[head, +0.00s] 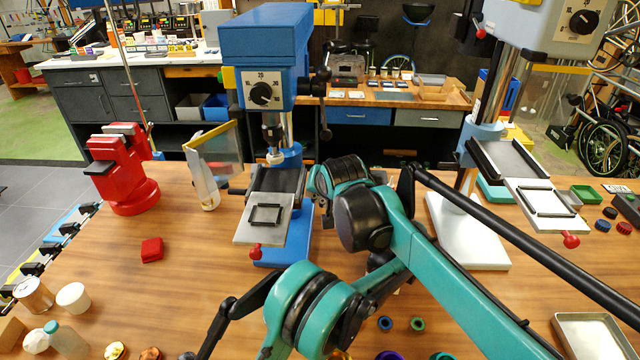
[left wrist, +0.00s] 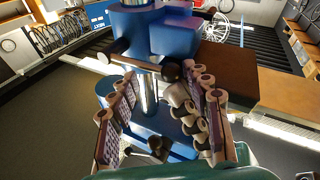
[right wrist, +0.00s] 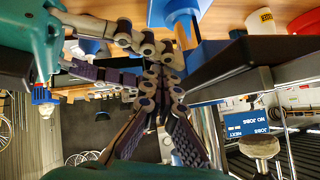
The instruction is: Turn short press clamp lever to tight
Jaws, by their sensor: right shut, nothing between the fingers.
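The short blue press (head: 265,45) stands left of the middle on the wooden table. Its side levers (head: 318,88) are dark, and a red knob (head: 255,252) hangs under its work plate (head: 262,225). In the left wrist view my left gripper (left wrist: 165,118) is open, its fingers apart on either side of the view of the press column (left wrist: 148,92). A black round knob (left wrist: 172,71) shows beyond the fingers; I cannot tell whether it is the clamp lever or whether anything touches it. My right gripper (right wrist: 155,85) is shut and empty. My teal arm links hide both grippers' fingertips in the head view.
A taller grey press (head: 545,30) with a white base (head: 470,235) stands at the right. A red bench tool (head: 125,170) and a red block (head: 152,250) are at the left. Small coloured rings (head: 417,323) and a tray (head: 590,335) lie at the front right.

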